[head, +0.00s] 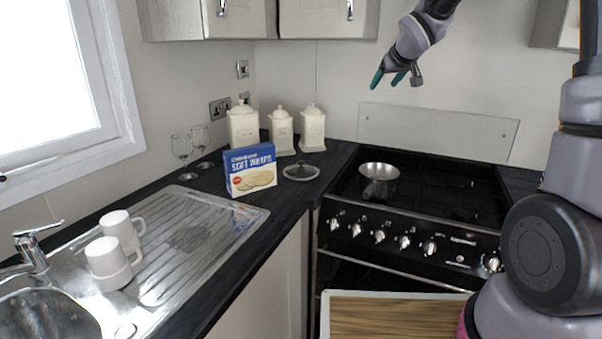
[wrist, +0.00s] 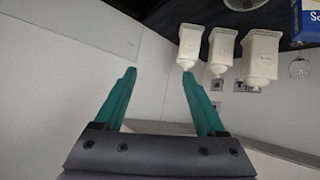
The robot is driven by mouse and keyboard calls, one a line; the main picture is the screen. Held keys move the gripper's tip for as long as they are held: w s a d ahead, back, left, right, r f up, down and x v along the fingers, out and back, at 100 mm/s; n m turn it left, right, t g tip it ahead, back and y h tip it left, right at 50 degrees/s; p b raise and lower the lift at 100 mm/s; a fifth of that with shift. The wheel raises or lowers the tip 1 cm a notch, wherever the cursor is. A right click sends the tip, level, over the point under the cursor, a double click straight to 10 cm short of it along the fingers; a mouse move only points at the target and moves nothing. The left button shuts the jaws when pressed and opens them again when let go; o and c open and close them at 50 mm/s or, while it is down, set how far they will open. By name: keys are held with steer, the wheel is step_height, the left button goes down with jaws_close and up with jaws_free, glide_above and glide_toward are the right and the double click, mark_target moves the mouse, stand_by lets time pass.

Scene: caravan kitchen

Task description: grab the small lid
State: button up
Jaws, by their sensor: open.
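The small lid (head: 301,171), a round glass lid with a dark knob, lies on the dark worktop between the blue wraps box and the stove. It also shows in part at the top edge of the wrist view (wrist: 245,4). My gripper (head: 386,81) is high in the air above the back of the stove, up and to the right of the lid and well apart from it. In the wrist view its two green fingers (wrist: 159,74) are spread with nothing between them.
Three cream canisters (head: 281,131) stand behind the lid. A saucepan (head: 379,178) sits on the stove. Wine glasses (head: 183,148) and white mugs (head: 108,257) are further left. Cupboards (head: 328,18) hang above.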

steer(key=w+a+f+n+y, duration=0.2)
steer(key=w+a+f, duration=0.4)
steer(key=f, duration=0.1)
steer(key=w+a+f+n+g+y, duration=0.1)
steer(key=w+a+f+n+y, duration=0.1)
steer(key=a+f, duration=0.5)
steer(key=w+a+f+n+g+y, duration=0.1)
steer(key=w+a+f+n+y, duration=0.15)
steer(key=a+f, duration=0.4)
steer(key=n+g+y, duration=0.2)
steer(key=y, duration=0.1)
glide_toward(295, 167)
steer(key=shift+w+a+r, duration=0.15)
steer(key=shift+a+r, duration=0.1)
steer(key=shift+a, duration=0.35)
steer(key=shift+w+a+r, duration=0.15)
steer(key=shift+a+r, duration=0.1)
steer(key=shift+a, duration=0.35)
steer(key=shift+a+f, duration=0.2)
steer(key=shift+a, duration=0.1)
steer(key=x, duration=0.4)
steer(key=w+x, duration=0.1)
steer(key=x, duration=0.2)
steer(key=shift+s+d+f, duration=0.1)
steer(key=shift+d, duration=0.25)
jaws_close()
